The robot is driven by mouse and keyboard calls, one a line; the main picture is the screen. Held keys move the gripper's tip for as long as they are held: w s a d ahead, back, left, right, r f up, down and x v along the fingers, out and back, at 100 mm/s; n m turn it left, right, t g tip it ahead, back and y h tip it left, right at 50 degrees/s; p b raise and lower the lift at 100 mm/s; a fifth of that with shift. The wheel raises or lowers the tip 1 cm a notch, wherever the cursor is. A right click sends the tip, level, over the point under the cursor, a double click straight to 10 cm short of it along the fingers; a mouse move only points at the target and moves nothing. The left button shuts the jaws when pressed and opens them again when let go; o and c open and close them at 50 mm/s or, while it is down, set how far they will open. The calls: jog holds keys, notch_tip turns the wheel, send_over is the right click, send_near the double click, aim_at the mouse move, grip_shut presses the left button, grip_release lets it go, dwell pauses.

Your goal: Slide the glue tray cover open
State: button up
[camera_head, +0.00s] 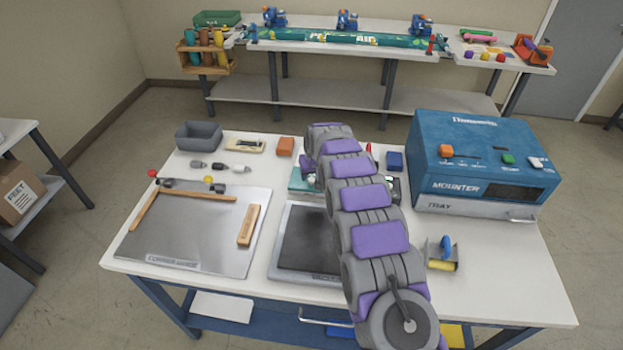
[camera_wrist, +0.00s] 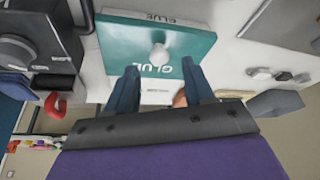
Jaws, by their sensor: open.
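The glue tray cover (camera_wrist: 152,38) is a flat teal plate marked GLUE with a round white knob (camera_wrist: 158,57) on it. In the head view a teal edge of the cover (camera_head: 299,180) shows left of my arm, which hides most of it. My gripper (camera_wrist: 160,72) is open and empty in the wrist view, one dark blue finger on each side of the knob's line. The knob appears at or just beyond the fingertips; I cannot tell the gap in depth. The tips overlap the cover's near edge in that view. My gripper is hidden in the head view.
A blue mounter (camera_head: 483,155) stands on the table right of my arm. A grey bin (camera_head: 198,136), an orange block (camera_head: 285,146) and a dark blue block (camera_head: 395,161) lie near the back edge. A corner-guide board (camera_head: 190,245) fills the left side.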

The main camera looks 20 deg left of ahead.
aim_at(312, 179)
jog(key=shift+x, duration=1.45)
grip_shut()
